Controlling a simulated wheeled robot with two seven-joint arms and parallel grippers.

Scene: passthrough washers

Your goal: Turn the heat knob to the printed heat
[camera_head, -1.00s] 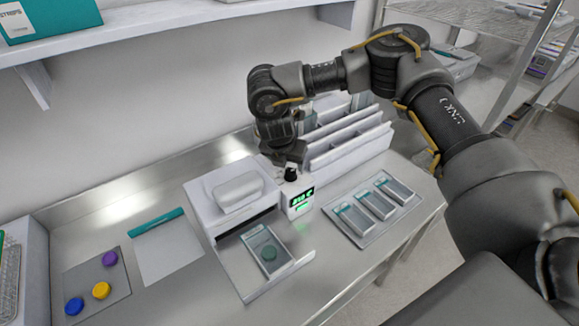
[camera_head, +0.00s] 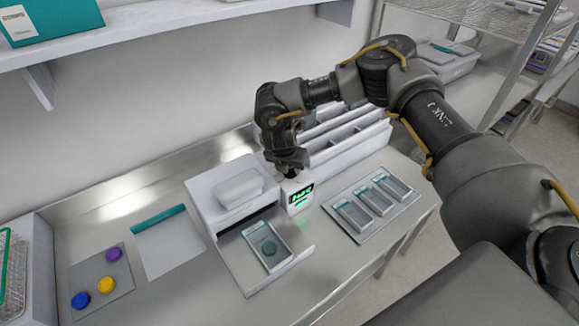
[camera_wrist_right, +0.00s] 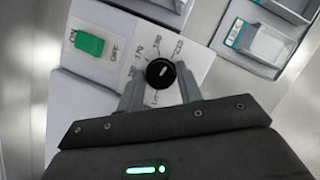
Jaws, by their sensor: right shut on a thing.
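The black heat knob (camera_wrist_right: 161,73) with a white pointer mark sits on the white control top of the sealing machine (camera_head: 212,200). Printed numbers ring the knob in the right wrist view; one reads about 170 and the others are too blurred to read. My right gripper (camera_wrist_right: 160,88) is shut on the knob, one finger on each side. In the head view the right gripper (camera_head: 289,168) comes down on the knob from above and mostly hides it. A green-lit display (camera_head: 301,196) faces front below it; its digits are unclear. My left gripper is not in view.
Several similar trays (camera_head: 375,201) lie on a mat at right. A green switch (camera_wrist_right: 89,43) is beside the knob. Dividers stand behind; coloured discs (camera_head: 107,285) lie at left.

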